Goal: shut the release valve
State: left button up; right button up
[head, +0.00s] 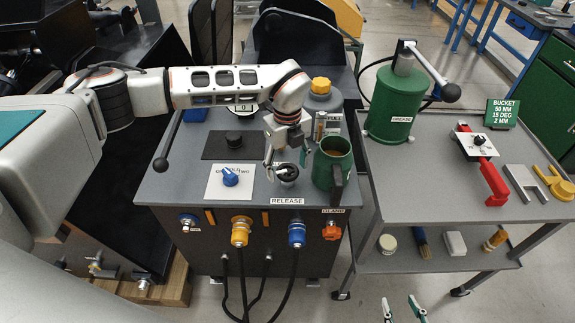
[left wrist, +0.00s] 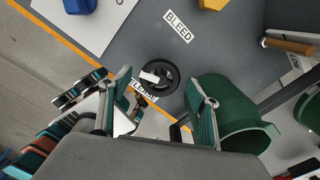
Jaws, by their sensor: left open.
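The release valve is a small black round handwheel (head: 287,173) near the front edge of the grey cart top, just behind the RELEASE label (head: 287,201). In the left wrist view the wheel (left wrist: 160,84) shows between my fingers, with a pale bar across it. My left gripper (head: 287,157) is open and points down over the wheel, one finger on each side in the picture. I cannot tell whether the fingers touch it. My right gripper (head: 401,301) is open and empty at the bottom of the head view, away from the cart.
A green mug (head: 322,175) of brown liquid stands close right of the wheel, near my finger. A blue knob (head: 230,176) on a white plate is to the left. Couplers and hoses line the cart front. A side cart (head: 430,190) holds a grease can (head: 395,105).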

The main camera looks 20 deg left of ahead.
pick_arm(q)
jog(key=c, duration=1.1)
